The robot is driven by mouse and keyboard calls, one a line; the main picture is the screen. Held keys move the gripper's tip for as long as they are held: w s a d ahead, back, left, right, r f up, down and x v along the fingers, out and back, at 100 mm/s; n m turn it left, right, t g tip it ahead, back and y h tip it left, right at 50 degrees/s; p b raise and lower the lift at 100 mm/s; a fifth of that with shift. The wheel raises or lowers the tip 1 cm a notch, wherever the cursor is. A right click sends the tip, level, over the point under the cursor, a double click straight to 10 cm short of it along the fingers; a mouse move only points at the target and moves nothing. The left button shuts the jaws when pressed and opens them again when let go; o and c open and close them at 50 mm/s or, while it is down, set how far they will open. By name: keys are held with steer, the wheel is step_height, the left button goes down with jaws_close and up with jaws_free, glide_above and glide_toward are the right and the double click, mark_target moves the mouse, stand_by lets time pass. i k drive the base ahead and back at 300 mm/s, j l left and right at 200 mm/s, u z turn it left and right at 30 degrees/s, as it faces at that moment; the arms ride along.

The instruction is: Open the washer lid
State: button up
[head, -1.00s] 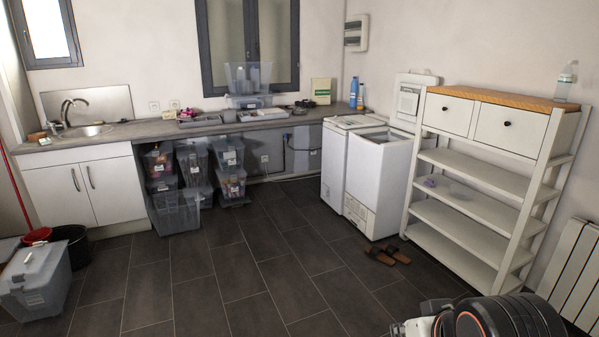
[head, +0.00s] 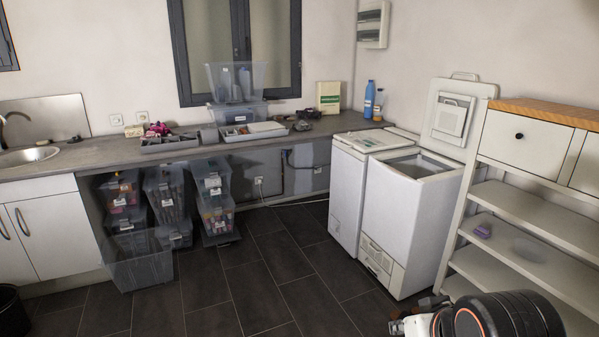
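Two white top-loading machines stand side by side at the end of the counter. The left machine (head: 345,200) has its flat top lid (head: 372,140) shut, with printed markings on it. The right machine (head: 402,225) has an open top with a dark inside. A white panel (head: 460,118) with a handle stands upright behind it, looking like its raised lid. I cannot tell from labels which one is the washer. Part of my arm shows at the bottom right, well in front of the machines. My gripper's fingers are not visible.
A white shelf unit (head: 535,130) with a wooden top stands close right of the machines. A long grey counter (head: 100,155) with trays runs left, with plastic bins (head: 165,195) beneath. Sandals (head: 432,304) lie on the floor by my arm. The dark tiled floor (head: 275,260) is clear ahead.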

mark_target(379, 140)
steer(key=i, duration=2)
steer(key=i+l, duration=0.1)
steer(key=i, duration=1.95)
steer(key=j+u, duration=0.05)
steer(key=j, duration=0.05)
